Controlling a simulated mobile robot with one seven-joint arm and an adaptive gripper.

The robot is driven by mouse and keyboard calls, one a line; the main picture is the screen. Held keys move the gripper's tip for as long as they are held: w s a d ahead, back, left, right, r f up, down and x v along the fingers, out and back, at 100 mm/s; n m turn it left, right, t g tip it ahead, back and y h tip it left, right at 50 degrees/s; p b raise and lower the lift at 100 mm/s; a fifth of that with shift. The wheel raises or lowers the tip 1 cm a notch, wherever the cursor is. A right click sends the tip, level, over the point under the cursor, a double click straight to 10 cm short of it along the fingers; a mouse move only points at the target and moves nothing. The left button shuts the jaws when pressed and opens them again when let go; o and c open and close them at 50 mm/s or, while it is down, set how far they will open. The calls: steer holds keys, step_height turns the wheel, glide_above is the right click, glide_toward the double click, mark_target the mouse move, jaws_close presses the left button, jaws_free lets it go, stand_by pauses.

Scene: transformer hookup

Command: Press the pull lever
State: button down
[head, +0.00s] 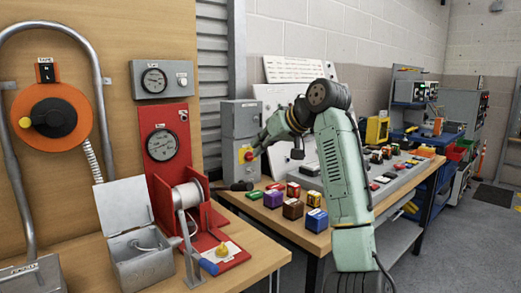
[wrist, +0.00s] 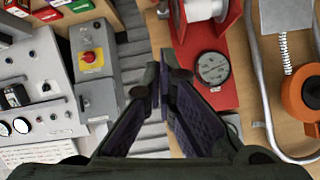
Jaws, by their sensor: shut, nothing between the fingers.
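No part is clearly marked as the pull lever. A grey arm with a blue handle (head: 208,266) stands at the front of the red spool stand (head: 222,222) on the left bench; this may be it, but I cannot tell. The spool (wrist: 205,9) shows at the top of the wrist view, with the handle out of sight. My gripper (head: 257,150) is shut and empty, in front of the grey box (head: 240,118) with a red knob on a yellow plate (head: 246,154). In the wrist view my fingertips (wrist: 161,72) lie between that box (wrist: 97,75) and the red gauge panel (wrist: 212,68).
An open grey metal box (head: 140,262) stands left of the spool stand. An orange reel (head: 48,118) and a bent pipe are on the wooden wall. Several small coloured blocks (head: 292,208) lie on the bench below my arm. A black-handled item (head: 237,186) lies near the bench corner.

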steer(key=w+a+f+p, duration=0.1)
steer(key=w+a+f, duration=0.2)
steer(key=f, duration=0.4)
steer(key=shift+a+f+p, duration=0.35)
steer(key=shift+f, duration=0.05)
steer(key=shift+s+d+f+t+y+b, duration=0.4)
steer(key=shift+f+t+y+b, duration=0.35)
steer(key=shift+f+b, duration=1.65)
steer(key=shift+s+d+f+t+y+b, duration=0.25)
steer(key=shift+s+f+t+y+b, duration=0.5)
steer(key=shift+f+b, duration=1.6)
steer(key=shift+s+d+f+t+y+b, duration=0.4)
steer(key=shift+f+t+b, duration=0.6)
steer(key=shift+f+b, duration=1.4)
steer(key=shift+w+r+b, duration=0.15)
steer(key=shift+r+b, duration=0.35)
steer(key=shift+b, duration=0.05)
steer(key=shift+a, duration=0.1)
